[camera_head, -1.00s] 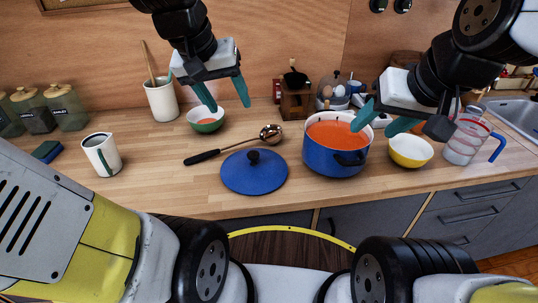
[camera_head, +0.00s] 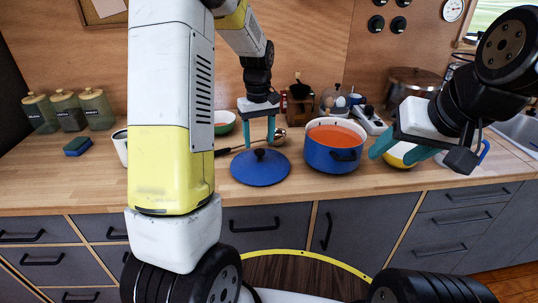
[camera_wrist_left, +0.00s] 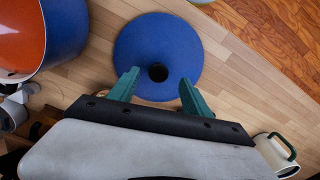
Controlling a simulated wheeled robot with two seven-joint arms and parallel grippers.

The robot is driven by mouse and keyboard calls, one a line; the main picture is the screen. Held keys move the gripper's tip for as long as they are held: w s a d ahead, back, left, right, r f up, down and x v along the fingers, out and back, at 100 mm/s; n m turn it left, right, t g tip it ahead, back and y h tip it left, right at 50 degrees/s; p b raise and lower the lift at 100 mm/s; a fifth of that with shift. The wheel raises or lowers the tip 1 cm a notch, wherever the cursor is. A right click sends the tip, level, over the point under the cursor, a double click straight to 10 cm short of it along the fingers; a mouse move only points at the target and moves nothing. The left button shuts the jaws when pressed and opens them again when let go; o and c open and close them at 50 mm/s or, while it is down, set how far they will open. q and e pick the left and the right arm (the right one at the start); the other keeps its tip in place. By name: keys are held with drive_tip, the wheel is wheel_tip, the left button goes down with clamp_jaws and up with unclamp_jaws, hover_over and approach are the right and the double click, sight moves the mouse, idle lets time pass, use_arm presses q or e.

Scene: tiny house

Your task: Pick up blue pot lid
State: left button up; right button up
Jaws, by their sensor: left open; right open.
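The blue pot lid (camera_head: 258,175) lies flat on the wooden counter, with its black knob (camera_head: 260,154) on top. It also shows in the left wrist view (camera_wrist_left: 135,45). My left gripper (camera_head: 260,141) is open and points down above the lid. In the left wrist view its two green fingers (camera_wrist_left: 160,82) stand on either side of the knob (camera_wrist_left: 158,72); I cannot tell the exact height gap. My right gripper (camera_head: 400,151) is open and empty in front of the yellow bowl (camera_head: 394,154).
A ladle (camera_head: 279,135) lies behind the lid, partly hidden by my left gripper. A green bowl (camera_head: 222,121) stands behind it, partly hidden. A sponge (camera_head: 77,146) and several canisters (camera_head: 98,108) are at the left. The counter's front edge is close to the lid.

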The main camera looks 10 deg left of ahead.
sight(260, 150)
use_arm(q)
wheel_tip(260, 150, down, 5)
drive_tip(key=shift+w+f, duration=0.15)
drive_tip(key=shift+c, duration=0.5)
clamp_jaws()
idle(0.9)
